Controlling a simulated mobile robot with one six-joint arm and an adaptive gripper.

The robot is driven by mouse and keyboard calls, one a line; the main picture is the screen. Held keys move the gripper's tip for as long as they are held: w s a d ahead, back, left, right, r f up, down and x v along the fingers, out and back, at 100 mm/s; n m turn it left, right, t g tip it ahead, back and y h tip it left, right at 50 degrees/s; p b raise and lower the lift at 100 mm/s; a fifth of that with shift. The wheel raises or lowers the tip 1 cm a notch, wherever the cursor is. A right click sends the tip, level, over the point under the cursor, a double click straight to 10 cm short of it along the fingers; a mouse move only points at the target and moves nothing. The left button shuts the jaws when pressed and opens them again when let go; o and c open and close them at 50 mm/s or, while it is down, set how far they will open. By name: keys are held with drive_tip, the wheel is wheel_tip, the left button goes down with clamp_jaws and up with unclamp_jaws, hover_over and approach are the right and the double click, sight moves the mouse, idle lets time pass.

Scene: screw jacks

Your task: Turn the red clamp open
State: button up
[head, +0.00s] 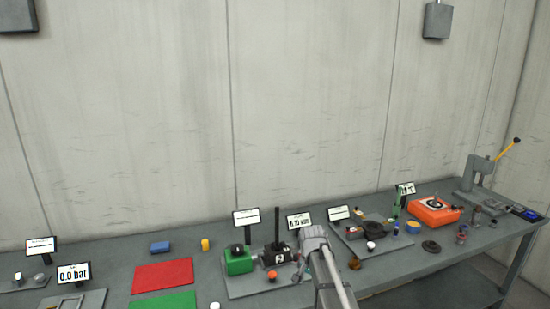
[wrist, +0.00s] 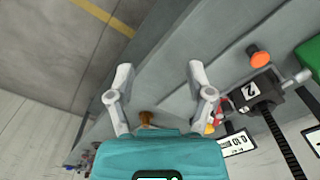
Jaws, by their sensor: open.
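My gripper (wrist: 160,72) is open in the wrist view, its two grey fingers wide apart with nothing between the tips. A small red part (wrist: 225,105), which looks like the red clamp, sits beside the black block marked 2 (wrist: 250,92). The right finger partly covers this red part, and it lies outside the gap between the fingers. Its exact shape and turn angle cannot be told. In the head view the black block (head: 275,257) stands on the bench with an upright black lever; my arm is just right of it.
An orange-red ball knob (wrist: 260,58) is near the block. A green block (head: 238,261) stands left of it. Display signs (head: 299,220) stand behind. Red mat (head: 163,276) and green mat lie to the left. An orange device (head: 433,209) stands farther right. Grey bench top (wrist: 170,50) lies under the fingers.

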drive_tip(key=s+d+f+n+b, duration=0.2)
drive_tip(key=s+f+n+b, duration=0.1)
drive_tip(key=s, duration=0.7)
drive_tip(key=s+d+f+n+b, duration=0.3)
drive_tip(key=s+f, duration=0.1)
drive_tip(key=s, duration=0.5)
drive_tip(key=shift+s+d+f+b, duration=0.15)
drive_tip(key=shift+s+d+b, duration=0.1)
drive_tip(key=shift+s+b, duration=0.15)
